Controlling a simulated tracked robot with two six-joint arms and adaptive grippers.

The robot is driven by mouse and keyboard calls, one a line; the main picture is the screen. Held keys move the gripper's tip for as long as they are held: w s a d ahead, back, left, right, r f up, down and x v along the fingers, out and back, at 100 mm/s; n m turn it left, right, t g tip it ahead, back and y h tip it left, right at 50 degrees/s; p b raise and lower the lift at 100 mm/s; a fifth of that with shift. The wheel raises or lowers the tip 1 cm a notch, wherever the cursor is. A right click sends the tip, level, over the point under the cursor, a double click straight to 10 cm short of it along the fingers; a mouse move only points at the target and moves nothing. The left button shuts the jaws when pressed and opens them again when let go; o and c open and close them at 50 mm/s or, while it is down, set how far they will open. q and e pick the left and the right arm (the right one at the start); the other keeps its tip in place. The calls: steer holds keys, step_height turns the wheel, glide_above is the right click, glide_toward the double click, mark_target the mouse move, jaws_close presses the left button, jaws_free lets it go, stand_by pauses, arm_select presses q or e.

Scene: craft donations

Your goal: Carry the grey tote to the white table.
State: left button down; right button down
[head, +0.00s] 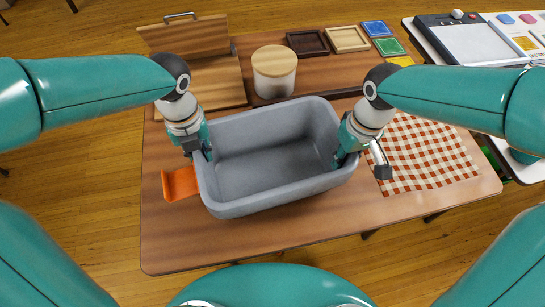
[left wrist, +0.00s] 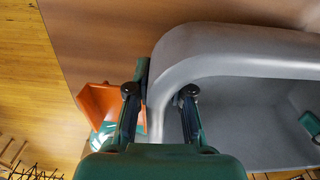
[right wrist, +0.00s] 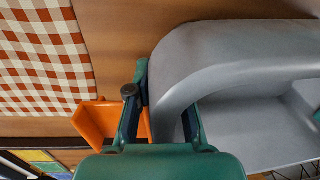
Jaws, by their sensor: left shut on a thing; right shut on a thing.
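The grey tote (head: 265,180) is empty and upright over the brown table, in the middle of the head view. I cannot tell whether it touches the tabletop. My left gripper (head: 198,150) is shut on its left wall; the left wrist view shows one finger on each side of the tote wall (left wrist: 168,85). My right gripper (head: 350,152) is shut on the right wall, and the right wrist view shows the tote (right wrist: 225,50) between its fingers. The white table (head: 535,172) stands at the right, partly hidden by my right arm.
The brown table (head: 270,252) holds a checked cloth (head: 425,155), a lidded canister (head: 274,72), a wooden stand (head: 205,75) and small trays (head: 347,39). An orange piece (head: 180,184) is beside the tote's left wall. A grey-screened board (head: 482,44) and coloured items occupy the white table.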

arm_select(q)
steer(key=shift+r, duration=0.15)
arm_select(e)
steer(key=shift+r, duration=0.15)
